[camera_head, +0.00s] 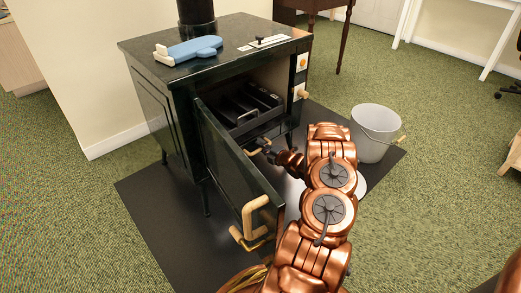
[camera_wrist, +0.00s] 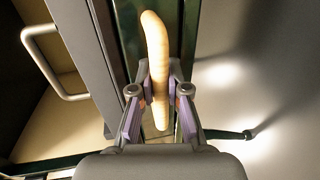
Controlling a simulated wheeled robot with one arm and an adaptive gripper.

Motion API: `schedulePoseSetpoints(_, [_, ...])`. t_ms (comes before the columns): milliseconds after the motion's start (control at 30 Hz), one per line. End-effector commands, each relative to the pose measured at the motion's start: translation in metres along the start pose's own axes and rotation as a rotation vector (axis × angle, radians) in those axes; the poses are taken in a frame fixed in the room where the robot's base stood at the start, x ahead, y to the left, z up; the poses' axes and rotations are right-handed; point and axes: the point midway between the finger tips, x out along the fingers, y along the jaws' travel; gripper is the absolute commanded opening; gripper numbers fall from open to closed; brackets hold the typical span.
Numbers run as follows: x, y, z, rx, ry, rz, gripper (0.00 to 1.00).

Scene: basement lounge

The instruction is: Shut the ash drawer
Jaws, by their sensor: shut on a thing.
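The dark green stove (camera_head: 180,125) stands with its front door (camera_head: 240,170) swung open. A black tray (camera_head: 246,106) with a thin metal handle sits inside the opening; I cannot tell for certain whether it is the ash drawer. My gripper (camera_head: 268,149) is low at the stove front, just below the opening, beside the open door. In the wrist view my gripper (camera_wrist: 161,90) is shut on a tan curved handle (camera_wrist: 155,35). What that handle is fixed to is mostly hidden. A grey metal loop handle (camera_wrist: 55,62) shows at the left of the wrist view.
A blue mitt-like thing (camera_head: 193,48) lies on the stove top. A white bucket (camera_head: 372,130) stands right of the stove at the dark floor mat's edge (camera_head: 165,225).

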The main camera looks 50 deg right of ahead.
Motion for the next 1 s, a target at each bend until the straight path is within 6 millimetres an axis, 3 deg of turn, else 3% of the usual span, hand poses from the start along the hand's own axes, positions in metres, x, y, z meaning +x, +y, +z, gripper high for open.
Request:
schedulePoseSetpoints(300, [0.001,0.001,0.001,-0.002,-0.001,0.002,0.41])
schedulePoseSetpoints(667, [-0.004,0.001,0.001,-0.001,-0.002,0.002,0.41])
schedulePoseSetpoints(867, [-0.027,0.001,0.002,-0.001,-0.004,0.002,0.41])
schedulePoseSetpoints(1000, [-0.055,0.0,0.001,0.001,-0.004,-0.002,0.41])
